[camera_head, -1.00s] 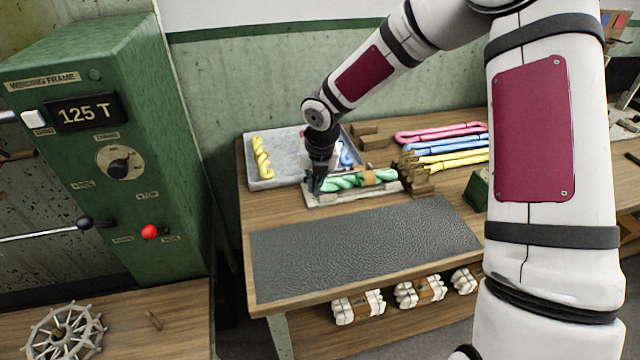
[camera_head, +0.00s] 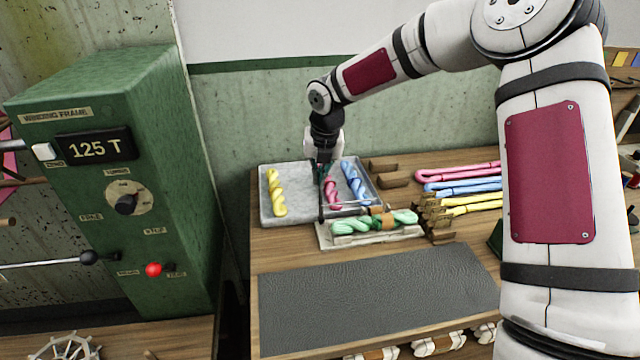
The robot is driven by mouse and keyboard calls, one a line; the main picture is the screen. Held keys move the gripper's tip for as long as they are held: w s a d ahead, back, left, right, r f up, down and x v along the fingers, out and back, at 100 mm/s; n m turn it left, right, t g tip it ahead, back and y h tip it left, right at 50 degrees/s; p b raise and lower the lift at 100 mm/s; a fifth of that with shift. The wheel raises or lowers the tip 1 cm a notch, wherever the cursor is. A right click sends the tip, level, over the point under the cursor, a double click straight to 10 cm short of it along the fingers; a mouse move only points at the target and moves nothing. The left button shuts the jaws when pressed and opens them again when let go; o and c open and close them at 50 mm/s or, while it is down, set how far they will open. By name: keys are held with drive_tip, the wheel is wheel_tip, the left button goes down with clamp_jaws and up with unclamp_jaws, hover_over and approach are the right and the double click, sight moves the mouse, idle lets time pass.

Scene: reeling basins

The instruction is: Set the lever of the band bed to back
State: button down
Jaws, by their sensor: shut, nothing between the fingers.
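The band bed (camera_head: 372,239) is a low pale base on the wooden table, and a green twisted skein (camera_head: 350,226) with a brown band lies on it. A thin metal rod with a darker end runs just behind the skein, by the bed's left and back side. I cannot clearly tell whether this is the lever, or its setting. My gripper (camera_head: 323,182) points down above the back left of the bed, over the front of the grey tray. It is shut and holds nothing. Its tips are small and partly merge with the dark rod, so contact is unclear.
The grey tray (camera_head: 267,208) holds yellow, pink and blue skeins. Brown wooden blocks and more skeins (camera_head: 470,187) lie right of it. A dark mat (camera_head: 375,290) covers the table's front. The green winding frame (camera_head: 175,160) stands left, and my arm fills the right.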

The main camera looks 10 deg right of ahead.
drive_tip(key=shift+w+b, duration=0.35)
drive_tip(key=shift+w, duration=0.8)
